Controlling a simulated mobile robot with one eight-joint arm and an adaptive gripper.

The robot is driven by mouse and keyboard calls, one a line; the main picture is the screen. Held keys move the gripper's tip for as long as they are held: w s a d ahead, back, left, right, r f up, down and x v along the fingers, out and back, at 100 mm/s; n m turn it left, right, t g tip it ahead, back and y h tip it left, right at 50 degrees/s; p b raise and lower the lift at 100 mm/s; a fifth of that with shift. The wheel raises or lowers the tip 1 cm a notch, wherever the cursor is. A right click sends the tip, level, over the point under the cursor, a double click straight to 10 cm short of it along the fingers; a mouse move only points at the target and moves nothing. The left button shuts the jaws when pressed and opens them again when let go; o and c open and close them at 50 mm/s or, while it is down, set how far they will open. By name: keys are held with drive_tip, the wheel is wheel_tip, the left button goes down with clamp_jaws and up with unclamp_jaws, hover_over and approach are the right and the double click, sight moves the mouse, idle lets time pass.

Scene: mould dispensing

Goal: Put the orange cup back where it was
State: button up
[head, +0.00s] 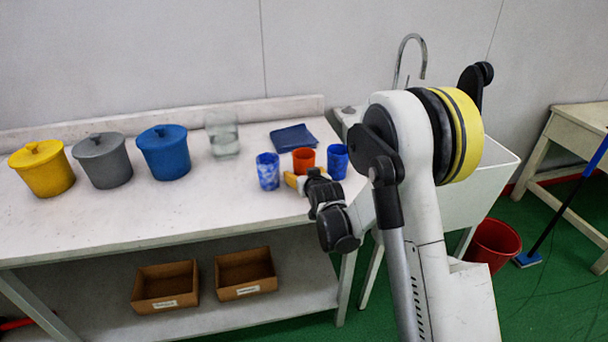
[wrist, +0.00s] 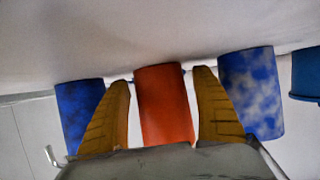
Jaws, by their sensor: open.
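The orange cup (head: 303,160) stands on the white table between two blue cups. In the wrist view, which looks upside down, the orange cup (wrist: 163,106) is between the two yellow fingers of my gripper (wrist: 162,110). The fingers are spread, with narrow gaps to the cup on both sides. In the head view my gripper (head: 299,180) is low at the near side of the cup, and its dark body hides part of the fingers.
A mottled blue-white cup (head: 268,171) is left of the orange cup; a blue cup (head: 338,161) is right, both close to the fingers. Behind are a dark blue cloth (head: 293,137) and a clear container (head: 222,136). Lidded yellow, grey and blue (head: 165,152) buckets stand further left.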

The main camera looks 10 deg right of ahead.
drive_tip(key=shift+r, duration=0.2)
drive_tip(key=p+v, duration=0.4)
drive_tip(key=v, duration=0.7)
drive_tip(key=shift+s+r, duration=0.25)
drive_tip(key=shift+s, duration=0.1)
drive_tip(key=shift+s+r, duration=0.2)
drive_tip(key=shift+r, duration=0.05)
drive_tip(key=s+r+g, duration=0.2)
drive_tip(key=s+r, duration=0.1)
drive_tip(key=s, duration=0.7)
drive_tip(key=s+r+g, duration=0.2)
drive_tip(key=s+r, duration=0.1)
drive_tip(key=s, duration=0.7)
drive_tip(key=s+r+g, duration=0.2)
drive_tip(key=s+r, duration=0.2)
drive_tip(key=s, duration=0.6)
drive_tip(key=shift+s+g, duration=0.3)
drive_tip(key=shift+s, duration=0.1)
